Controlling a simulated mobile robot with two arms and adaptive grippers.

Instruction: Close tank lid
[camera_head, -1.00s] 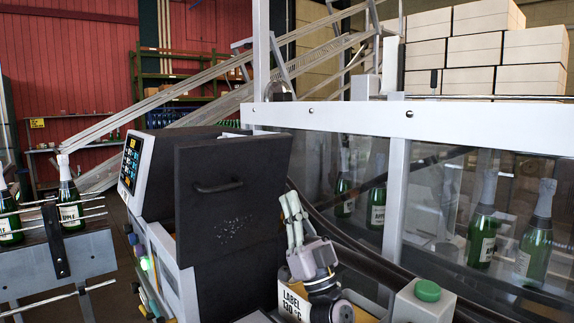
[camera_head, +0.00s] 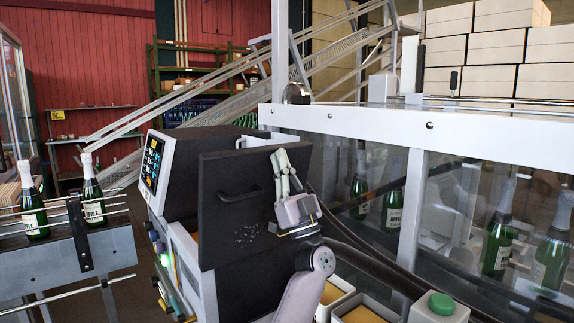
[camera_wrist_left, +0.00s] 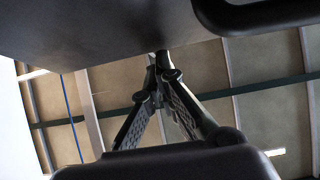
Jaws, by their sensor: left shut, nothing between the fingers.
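The tank lid (camera_head: 225,215) is a dark panel with a bar handle (camera_head: 240,194), standing open and nearly upright on the pale tank body (camera_head: 186,262). My left gripper (camera_head: 279,157) is shut and empty, fingers pointing up by the lid's upper right part, to the right of the handle. I cannot tell whether it touches the lid. In the left wrist view the closed fingertips (camera_wrist_left: 160,58) are close to a large dark surface, likely the lid (camera_wrist_left: 100,25), with the handle (camera_wrist_left: 270,14) at upper right. The tank's inside is mostly hidden. My right gripper is not in view.
A control panel (camera_head: 152,163) stands left of the lid. Open yellowish bins (camera_head: 362,314) and a green button box (camera_head: 440,304) are at lower right. A glass-walled conveyor with bottles (camera_head: 497,242) runs along the right; more bottles (camera_head: 92,200) stand at left.

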